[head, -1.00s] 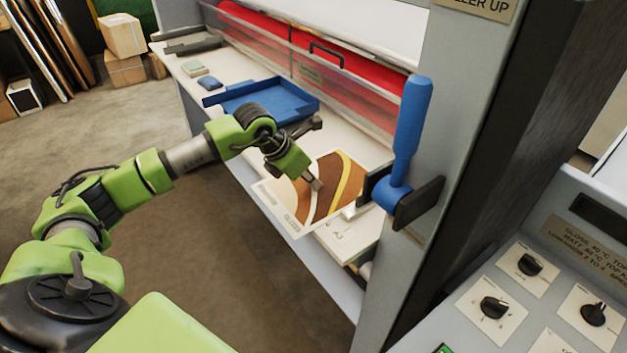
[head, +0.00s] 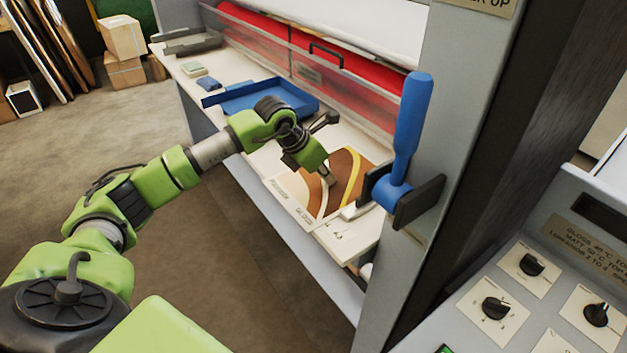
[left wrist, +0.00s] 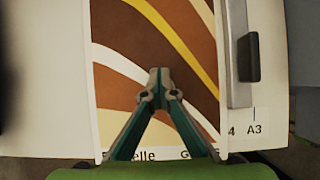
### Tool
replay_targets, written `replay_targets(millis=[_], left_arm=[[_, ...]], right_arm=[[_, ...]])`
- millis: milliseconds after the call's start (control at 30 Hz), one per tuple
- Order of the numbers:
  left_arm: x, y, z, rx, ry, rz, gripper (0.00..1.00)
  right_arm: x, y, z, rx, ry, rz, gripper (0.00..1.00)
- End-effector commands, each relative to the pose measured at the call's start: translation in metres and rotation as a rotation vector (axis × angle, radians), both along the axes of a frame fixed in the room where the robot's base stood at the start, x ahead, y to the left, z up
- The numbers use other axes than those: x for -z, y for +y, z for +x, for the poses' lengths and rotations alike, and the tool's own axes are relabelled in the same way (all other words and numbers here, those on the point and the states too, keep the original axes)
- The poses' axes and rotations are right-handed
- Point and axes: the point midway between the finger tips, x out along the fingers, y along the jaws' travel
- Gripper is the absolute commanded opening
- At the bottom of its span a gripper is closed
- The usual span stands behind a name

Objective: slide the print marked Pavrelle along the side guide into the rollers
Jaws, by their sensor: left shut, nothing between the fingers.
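The Pavrelle print (head: 346,170), with brown, cream and yellow bands, lies on the feed table in front of the rollers. Part of its name shows at its near edge in the left wrist view (left wrist: 195,62). My left gripper (head: 328,180) is shut and empty, its tips down at the print's middle, seeming to press on it; it also shows in the left wrist view (left wrist: 160,75). The metal side guide (left wrist: 237,60) runs along the print's right edge, close beside it; I cannot tell if they touch. The red rollers (head: 370,92) lie behind a clear guard. My right gripper is not in view.
A blue tray (head: 262,97) sits on the table left of the print. A blue-handled lever (head: 410,130) stands on the machine's grey side frame, right of the print. A black knob (left wrist: 250,58) sits on the guide. A control panel (head: 510,290) is at lower right.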

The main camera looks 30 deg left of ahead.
Motion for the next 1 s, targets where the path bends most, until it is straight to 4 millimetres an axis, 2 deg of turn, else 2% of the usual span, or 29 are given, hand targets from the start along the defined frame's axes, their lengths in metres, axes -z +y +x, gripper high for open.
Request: replay_targets(millis=[233,700,1000], left_arm=[[0.000,0.000,0.001,-0.001,0.000,0.001,0.00],[0.002,-0.015,0.032,-0.001,-0.002,0.000,0.00],[0.002,-0.017,0.036,-0.001,0.001,0.001,0.00]], right_arm=[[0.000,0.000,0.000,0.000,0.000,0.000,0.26],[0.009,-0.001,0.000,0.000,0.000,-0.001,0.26],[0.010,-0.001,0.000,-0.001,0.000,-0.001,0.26]])
